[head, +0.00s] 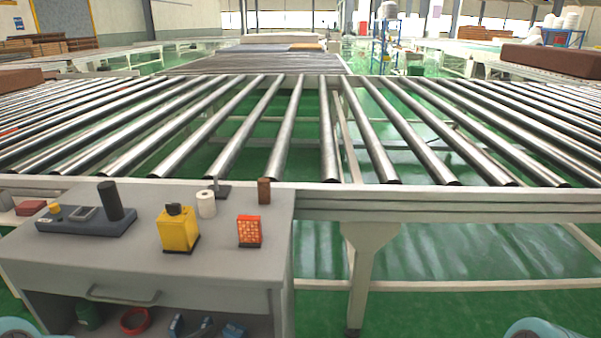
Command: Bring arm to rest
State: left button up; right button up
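Neither gripper shows in the head view. A small light-blue rounded part of my own body shows at the bottom left corner, and another at the bottom right. Both are cut off by the picture's lower edge. Nothing held can be seen.
A roller conveyor (330,130) spans the view ahead. A grey workbench (190,262) stands close at left, bearing a yellow device (178,230), an orange box (249,232) and a dark control unit (86,222). Brown blocks lie on conveyors (553,60) at far right and left.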

pick_arm(q)
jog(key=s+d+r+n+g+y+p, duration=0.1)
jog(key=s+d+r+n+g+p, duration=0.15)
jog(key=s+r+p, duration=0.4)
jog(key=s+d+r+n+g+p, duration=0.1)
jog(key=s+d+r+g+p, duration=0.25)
jog(key=p, duration=0.65)
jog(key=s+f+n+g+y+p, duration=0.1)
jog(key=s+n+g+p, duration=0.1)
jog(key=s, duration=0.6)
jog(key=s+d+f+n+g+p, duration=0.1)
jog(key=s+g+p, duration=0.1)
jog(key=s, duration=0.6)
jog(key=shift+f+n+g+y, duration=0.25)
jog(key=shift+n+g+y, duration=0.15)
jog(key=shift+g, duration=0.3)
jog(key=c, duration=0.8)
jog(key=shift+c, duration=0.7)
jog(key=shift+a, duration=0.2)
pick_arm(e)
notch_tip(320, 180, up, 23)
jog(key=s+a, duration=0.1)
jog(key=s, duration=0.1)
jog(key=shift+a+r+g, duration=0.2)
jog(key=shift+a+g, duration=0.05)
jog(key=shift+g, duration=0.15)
